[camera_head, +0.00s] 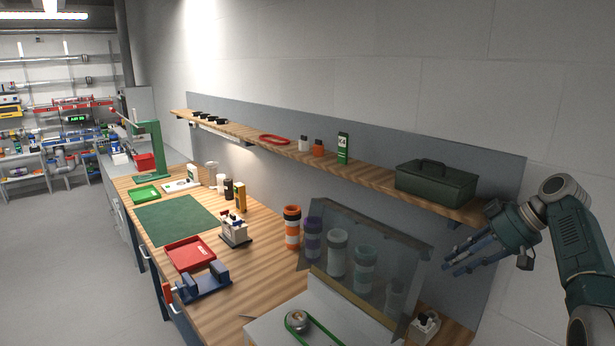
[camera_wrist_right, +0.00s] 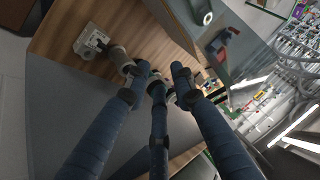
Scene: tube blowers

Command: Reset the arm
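My right arm comes in from the right in the head view, with its three-fingered gripper (camera_head: 464,258) raised in front of the wall below the shelf's right end. The blue fingers point left and are apart, with nothing held between them. In the right wrist view the gripper's fingers (camera_wrist_right: 157,82) reach out over the wooden bench (camera_wrist_right: 60,38), spread and empty. My left arm and gripper are not in view.
The shelf (camera_head: 375,180) carries a green toolbox (camera_head: 436,184) close to my right gripper. A clear guard panel (camera_head: 365,258) stands to its left, with striped cylinders (camera_head: 292,227) nearby. A white-topped block (camera_head: 424,327) sits below. The floor (camera_head: 60,270) at left is clear.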

